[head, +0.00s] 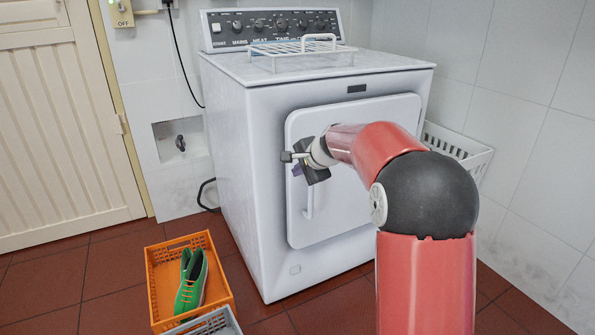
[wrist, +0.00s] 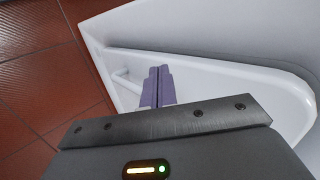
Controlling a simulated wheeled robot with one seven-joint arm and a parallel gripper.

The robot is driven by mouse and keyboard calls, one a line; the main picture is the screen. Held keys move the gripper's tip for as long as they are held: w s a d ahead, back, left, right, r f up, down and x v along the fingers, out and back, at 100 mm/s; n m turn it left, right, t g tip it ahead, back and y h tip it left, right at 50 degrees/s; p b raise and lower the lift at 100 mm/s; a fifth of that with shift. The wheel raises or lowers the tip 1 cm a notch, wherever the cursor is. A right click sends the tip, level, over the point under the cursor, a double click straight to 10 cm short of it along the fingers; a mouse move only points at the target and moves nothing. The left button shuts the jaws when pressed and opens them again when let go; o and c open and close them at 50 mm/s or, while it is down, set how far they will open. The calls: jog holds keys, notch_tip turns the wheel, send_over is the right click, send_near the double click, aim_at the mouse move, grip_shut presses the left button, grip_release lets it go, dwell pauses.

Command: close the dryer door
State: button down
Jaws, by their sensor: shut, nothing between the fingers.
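The white dryer (head: 225,140) stands against the back wall. Its square door (head: 350,210) lies flat along the dryer front, flush or very nearly so; I cannot tell whether it is latched. The door's upright handle (head: 309,200) is near its left edge. My gripper (head: 297,169) is at the door's upper left, just above the handle, and hides part of the door. In the wrist view, my gripper's purple fingers (wrist: 158,72) are together and empty, over the white door (wrist: 215,80). The handle (wrist: 122,82) shows left of them, apart from the fingers.
A white wire rack (head: 300,48) lies on the dryer top. An orange crate (head: 160,285) with a green shoe (head: 191,280) stands on the floor at left, beside a grey basket (head: 208,324). A white basket (head: 458,145) is right of the dryer.

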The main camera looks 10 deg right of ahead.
jog(key=v, duration=1)
jog(key=s+a+n+g+h, duration=0.15)
jog(key=s+n, duration=0.45)
jog(key=s, duration=1.1)
jog(key=s+f+n+h, duration=0.1)
jog(key=s+f+n, duration=0.2)
jog(key=s, duration=0.6)
jog(key=s+d+f+n+g+h, duration=0.1)
jog(key=s+f+n, duration=0.3)
jog(key=s, duration=0.6)
jog(key=shift+s+d+f, duration=0.2)
jog(key=shift+f, duration=0.3)
jog(key=shift+g+h, duration=0.25)
